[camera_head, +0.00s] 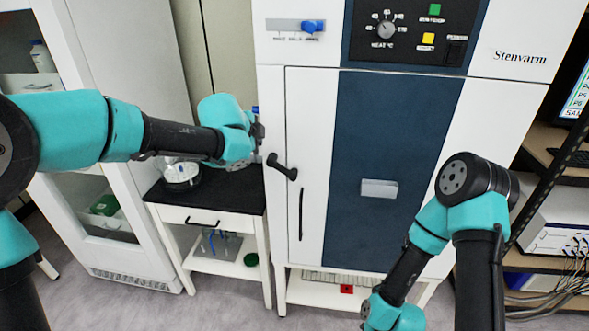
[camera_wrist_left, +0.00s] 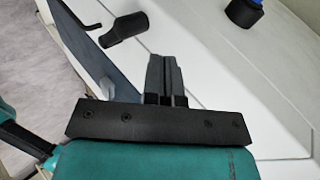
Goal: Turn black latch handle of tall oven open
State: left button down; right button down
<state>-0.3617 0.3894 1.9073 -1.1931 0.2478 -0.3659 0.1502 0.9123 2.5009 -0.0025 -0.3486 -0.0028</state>
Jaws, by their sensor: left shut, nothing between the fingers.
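The tall oven (camera_head: 310,105) is a white cabinet with a dark blue door panel. Its black latch handle (camera_head: 282,167) sits at the door's left edge, angled up and to the left. The latch handle (camera_wrist_left: 125,28) also shows in the left wrist view, beyond and left of the fingertips. My left gripper (camera_head: 260,131) is up and left of the latch handle, apart from it. In the left wrist view my left gripper (camera_wrist_left: 163,58) has its fingers together with nothing between them. My right arm is low in front of the oven, with its gripper out of view.
A small black-topped table (camera_head: 232,195) with a glass vessel (camera_head: 181,174) stands left of the oven. A white glass-door cabinet (camera_head: 130,60) is further left. A thin vertical bar (camera_head: 301,214) is on the oven door. A shelf with equipment (camera_head: 565,225) stands right.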

aim_at(295, 174)
pick_arm(q)
jog(key=s+d+n+g+y, duration=0.2)
jog(key=d+n, duration=0.5)
jog(key=n, duration=0.1)
jog(key=s+d+r+n+g+y, duration=0.1)
jog(key=s+d+n+g+y, duration=0.1)
jog(key=d+n, duration=0.5)
jog(key=shift+d+r+n+y, duration=0.3)
jog(key=shift+n+y, duration=0.2)
jog(key=shift+n, duration=0.2)
jog(key=shift+f, duration=0.1)
jog(key=x, duration=0.8)
jog(key=a+x, duration=0.1)
jog(key=x, duration=0.3)
jog(key=shift+s+a+f, duration=0.15)
jog(key=shift+s+f, duration=0.05)
jog(key=shift+f, duration=0.1)
jog(key=shift+w+a+f, duration=0.2)
jog(key=shift+a+f, duration=0.1)
jog(key=shift+f, duration=0.15)
jog(key=shift+d, duration=0.15)
